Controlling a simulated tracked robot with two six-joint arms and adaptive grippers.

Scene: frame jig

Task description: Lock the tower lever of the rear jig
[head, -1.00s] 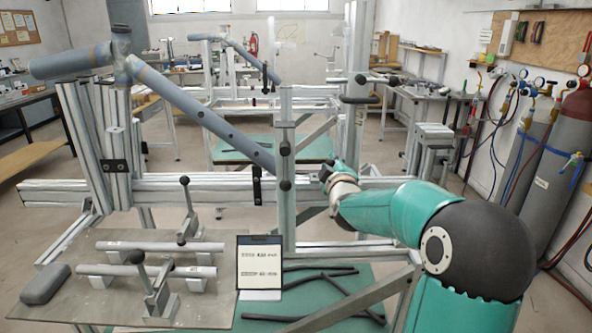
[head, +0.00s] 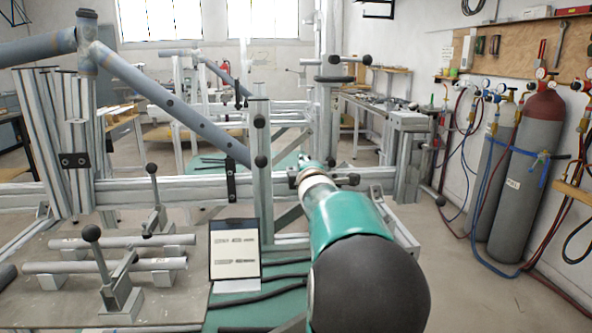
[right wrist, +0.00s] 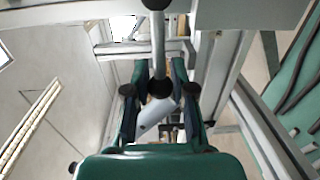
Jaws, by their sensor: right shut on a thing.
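My right gripper (head: 306,170) is at the tower post (head: 262,185) of the jig, just right of it, at the height of the long horizontal beam. In the right wrist view the gripper (right wrist: 160,76) is shut on a metal lever rod (right wrist: 158,48) with a black ball knob (right wrist: 160,88) between the fingers. Another black knob (right wrist: 156,4) is at the rod's far end. The fingers and wrist hide the lever in the head view. A blue-grey tube frame (head: 165,98) slopes down to the tower post. My left gripper is out of view.
A table with clamped tubes (head: 105,266) and black-knobbed clamp levers (head: 153,200) stands at lower left. A second frame jig (head: 218,85) is behind. Gas cylinders (head: 525,170) stand at the right wall.

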